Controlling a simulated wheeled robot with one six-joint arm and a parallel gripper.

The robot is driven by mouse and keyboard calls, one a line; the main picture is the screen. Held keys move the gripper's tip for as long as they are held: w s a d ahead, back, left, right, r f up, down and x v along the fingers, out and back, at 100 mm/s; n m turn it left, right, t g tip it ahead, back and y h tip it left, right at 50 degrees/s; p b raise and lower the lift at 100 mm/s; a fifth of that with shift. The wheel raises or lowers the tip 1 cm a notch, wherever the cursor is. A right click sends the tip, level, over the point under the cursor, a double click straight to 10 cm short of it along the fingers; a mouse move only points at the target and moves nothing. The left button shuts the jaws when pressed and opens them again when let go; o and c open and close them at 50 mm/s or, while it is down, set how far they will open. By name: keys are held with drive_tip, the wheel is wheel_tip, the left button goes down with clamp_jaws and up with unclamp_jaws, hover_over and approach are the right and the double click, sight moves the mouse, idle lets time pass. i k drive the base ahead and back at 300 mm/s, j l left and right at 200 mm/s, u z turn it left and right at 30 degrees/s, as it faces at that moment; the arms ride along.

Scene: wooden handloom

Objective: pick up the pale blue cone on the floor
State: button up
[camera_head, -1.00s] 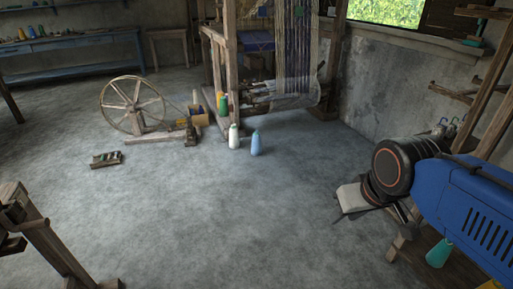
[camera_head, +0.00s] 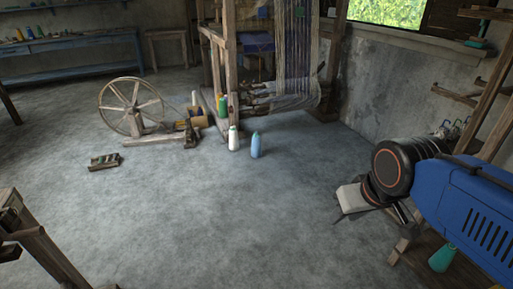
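The pale blue cone (camera_head: 255,145) stands upright on the grey floor near the middle of the view, in front of the loom. A white cone (camera_head: 233,138) stands upright just to its left, with a small gap between them. My arm reaches in from the right edge, and my gripper (camera_head: 342,213) is at its end, to the right of the cone and well apart from it. The fingers are small and partly hidden behind the wrist, so I cannot tell whether they are open or shut.
The wooden loom (camera_head: 231,62) stands behind the cones, with green and yellow cones (camera_head: 221,105) by its post. A spinning wheel (camera_head: 131,106) and a small rack (camera_head: 104,161) are at left. A teal cone (camera_head: 442,257) is at lower right. The floor in front is clear.

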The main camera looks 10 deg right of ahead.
sight(255, 152)
drive_tip(key=i, duration=0.65)
drive_tip(key=i+j+z, duration=0.1)
drive_tip(key=i, duration=1.2)
drive_tip(key=i+j+z, duration=0.1)
drive_tip(key=i, duration=0.55)
drive_tip(key=i+j, duration=0.2)
drive_tip(key=i, duration=0.45)
